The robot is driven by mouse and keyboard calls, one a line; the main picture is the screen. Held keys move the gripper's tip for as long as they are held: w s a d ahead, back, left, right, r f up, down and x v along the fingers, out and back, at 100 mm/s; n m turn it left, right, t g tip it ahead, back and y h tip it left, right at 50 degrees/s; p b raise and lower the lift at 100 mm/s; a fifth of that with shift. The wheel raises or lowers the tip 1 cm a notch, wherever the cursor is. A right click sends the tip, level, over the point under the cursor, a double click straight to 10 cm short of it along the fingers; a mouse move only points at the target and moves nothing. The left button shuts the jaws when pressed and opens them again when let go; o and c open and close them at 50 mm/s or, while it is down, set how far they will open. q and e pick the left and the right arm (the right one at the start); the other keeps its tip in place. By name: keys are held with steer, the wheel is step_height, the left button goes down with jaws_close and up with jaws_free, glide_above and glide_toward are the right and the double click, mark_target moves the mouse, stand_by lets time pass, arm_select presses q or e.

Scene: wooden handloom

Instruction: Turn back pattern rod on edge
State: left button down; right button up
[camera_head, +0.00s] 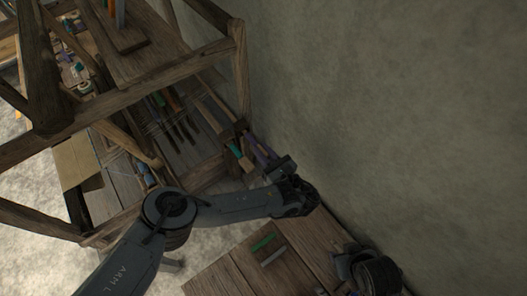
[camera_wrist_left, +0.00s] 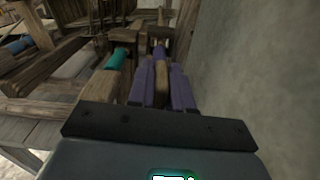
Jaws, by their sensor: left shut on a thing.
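My left gripper (camera_head: 264,153) reaches in from the lower left to the right end of the loom, close to the wall. In the left wrist view its two purple fingers (camera_wrist_left: 160,72) are shut on the wooden end of the pattern rod (camera_wrist_left: 161,84). A purple band shows on the rod just beyond the fingers. The rod's far part is mostly hidden by loom timbers, so I cannot tell whether it stands on edge or lies flat. A second rod or stick with a teal band (camera_wrist_left: 119,58) lies just left of it, apart from the fingers.
The wooden loom frame (camera_head: 240,75) stands at the upper left, with dark coloured sticks (camera_head: 175,120) inside it. The plaster wall (camera_head: 400,110) is close on the right. A wooden bench (camera_head: 235,275) below holds a small green item (camera_head: 262,243).

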arm_select(q)
steer(key=shift+n, duration=0.5)
steer(key=c, duration=1.1)
jaws_free()
steer(key=shift+s+d, duration=0.3)
steer(key=shift+s, duration=0.1)
steer(key=shift+p+v, duration=2.9)
steer(key=shift+v, duration=2)
